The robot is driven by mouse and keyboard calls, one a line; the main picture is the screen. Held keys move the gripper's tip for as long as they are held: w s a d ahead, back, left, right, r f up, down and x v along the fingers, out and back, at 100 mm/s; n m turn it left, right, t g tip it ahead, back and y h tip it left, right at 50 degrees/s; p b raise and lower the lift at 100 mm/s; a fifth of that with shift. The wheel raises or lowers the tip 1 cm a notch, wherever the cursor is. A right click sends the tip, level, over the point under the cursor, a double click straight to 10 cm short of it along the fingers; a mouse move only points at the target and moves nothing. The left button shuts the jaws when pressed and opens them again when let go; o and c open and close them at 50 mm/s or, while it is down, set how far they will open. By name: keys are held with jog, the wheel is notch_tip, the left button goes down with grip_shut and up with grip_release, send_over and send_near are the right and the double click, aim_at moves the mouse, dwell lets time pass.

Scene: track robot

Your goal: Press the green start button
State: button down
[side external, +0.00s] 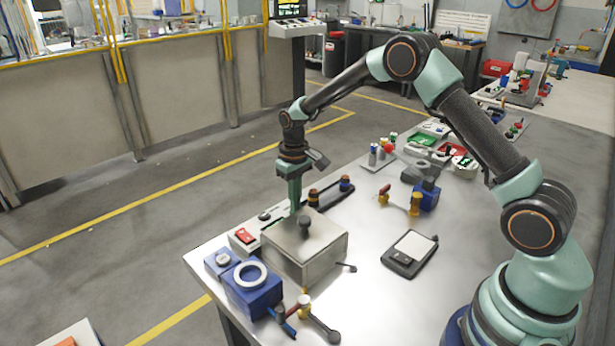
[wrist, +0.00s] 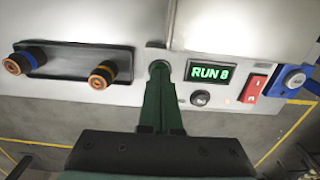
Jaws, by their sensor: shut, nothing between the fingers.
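The round green start button (wrist: 158,68) shows in the wrist view at the left end of a pale control panel (wrist: 178,96). My gripper (wrist: 160,84) is shut and empty, with its green fingers side by side. Its tips overlap the near edge of the button and partly hide it; I cannot tell whether they press it down. In the side external view my gripper (side external: 295,206) points straight down at the panel's far end, behind a metal box, and the button is hidden there.
A red rocker switch (wrist: 253,88) and a black knob (wrist: 200,99) sit right of the button. A dark bar with two orange-ended posts (wrist: 70,66) lies to the left. The metal box (side external: 305,250) with a black knob stands close by. A scale (side external: 410,252) lies farther right.

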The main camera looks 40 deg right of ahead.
jog(key=shift+r, duration=2.3)
jog(key=shift+r, duration=0.1)
jog(key=s+a+r+t, duration=0.1)
jog(key=s+r, duration=0.4)
jog(key=r, duration=0.2)
jog(key=s+r+t, duration=0.2)
jog(key=s+r, duration=0.3)
jog(key=r, duration=0.3)
jog(key=s+a+r+t, duration=0.1)
jog(key=s+t, duration=0.1)
jog(key=s, duration=1)
jog(key=shift+r+t, duration=0.15)
jog(key=shift+t, duration=0.15)
